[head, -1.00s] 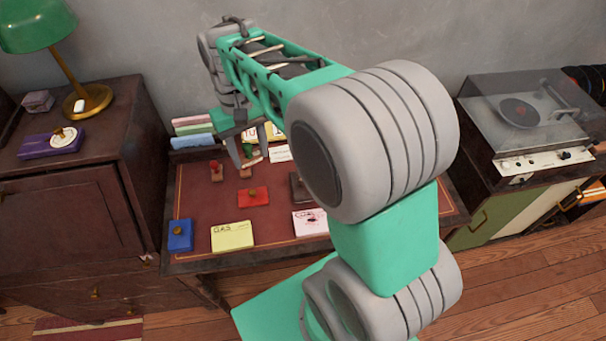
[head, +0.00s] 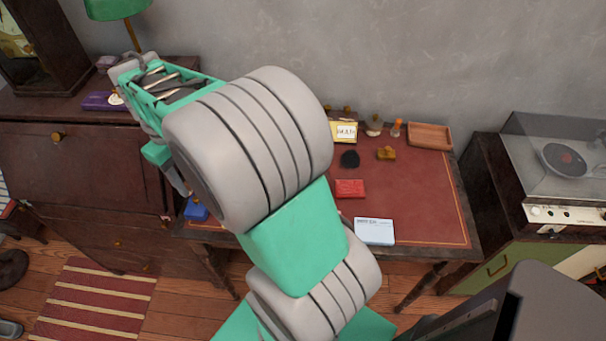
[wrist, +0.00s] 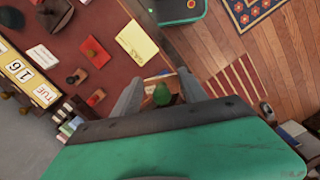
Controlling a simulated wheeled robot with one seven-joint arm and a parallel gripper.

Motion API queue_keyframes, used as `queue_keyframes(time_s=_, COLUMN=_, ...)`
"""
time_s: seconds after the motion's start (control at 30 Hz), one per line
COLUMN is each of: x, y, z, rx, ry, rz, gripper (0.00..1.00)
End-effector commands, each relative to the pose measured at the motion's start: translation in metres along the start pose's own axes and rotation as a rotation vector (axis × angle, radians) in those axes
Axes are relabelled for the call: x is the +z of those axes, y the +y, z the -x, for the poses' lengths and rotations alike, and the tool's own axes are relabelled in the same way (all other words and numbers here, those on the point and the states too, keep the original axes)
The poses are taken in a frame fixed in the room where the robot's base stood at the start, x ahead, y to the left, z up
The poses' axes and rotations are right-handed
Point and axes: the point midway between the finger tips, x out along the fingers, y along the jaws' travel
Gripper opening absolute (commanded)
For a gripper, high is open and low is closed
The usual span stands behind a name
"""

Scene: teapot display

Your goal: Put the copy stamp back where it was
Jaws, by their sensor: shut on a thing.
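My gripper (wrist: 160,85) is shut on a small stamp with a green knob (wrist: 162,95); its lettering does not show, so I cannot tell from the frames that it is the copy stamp. In the head view my arm hides most of the gripper, over the left end of the desk. The red-topped desk (head: 430,200) lies beneath. In the wrist view two red-topped stamps (wrist: 75,77) (wrist: 95,97) stand near a red pad (wrist: 93,52) and a yellow note pad (wrist: 137,42). The original place of the held stamp cannot be told.
A blue pad (head: 196,210) lies at the desk's front left corner, close to my arm. Another red pad (head: 350,188), a pale blue note pad (head: 375,231), a calendar (head: 345,131) and a wooden tray (head: 430,136) are on the desk. A dark cabinet (head: 75,170) stands left.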

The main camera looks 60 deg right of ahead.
Motion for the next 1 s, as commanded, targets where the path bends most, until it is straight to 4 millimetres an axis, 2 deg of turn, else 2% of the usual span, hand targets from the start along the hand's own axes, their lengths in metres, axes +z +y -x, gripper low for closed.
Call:
queue_keyframes(time_s=0.03, x=0.012, y=0.026, z=-0.003, rx=0.002, ry=-0.001, rz=0.009, gripper=0.20)
queue_keyframes(time_s=0.17, x=0.054, y=0.094, z=-0.014, rx=0.012, ry=-0.001, rz=0.090, gripper=0.20)
queue_keyframes(time_s=0.2, x=0.072, y=0.115, z=-0.019, rx=0.016, ry=-0.002, rz=0.117, gripper=0.20)
queue_keyframes(time_s=0.27, x=0.103, y=0.143, z=-0.026, rx=0.021, ry=-0.002, rz=0.161, gripper=0.20)
queue_keyframes(time_s=0.3, x=0.125, y=0.160, z=-0.031, rx=0.025, ry=-0.002, rz=0.191, gripper=0.20)
queue_keyframes(time_s=0.4, x=0.183, y=0.194, z=-0.043, rx=0.035, ry=-0.002, rz=0.266, gripper=0.20)
queue_keyframes(time_s=0.5, x=0.238, y=0.213, z=-0.054, rx=0.043, ry=-0.002, rz=0.334, gripper=0.20)
queue_keyframes(time_s=0.63, x=0.288, y=0.223, z=-0.064, rx=0.051, ry=-0.002, rz=0.402, gripper=0.20)
queue_keyframes(time_s=0.7, x=0.303, y=0.224, z=-0.068, rx=0.053, ry=-0.002, rz=0.425, gripper=0.20)
queue_keyframes(time_s=0.83, x=0.316, y=0.232, z=-0.073, rx=0.053, ry=-0.002, rz=0.444, gripper=0.20)
queue_keyframes(time_s=1.0, x=0.324, y=0.272, z=-0.093, rx=0.049, ry=-0.001, rz=0.445, gripper=0.20)
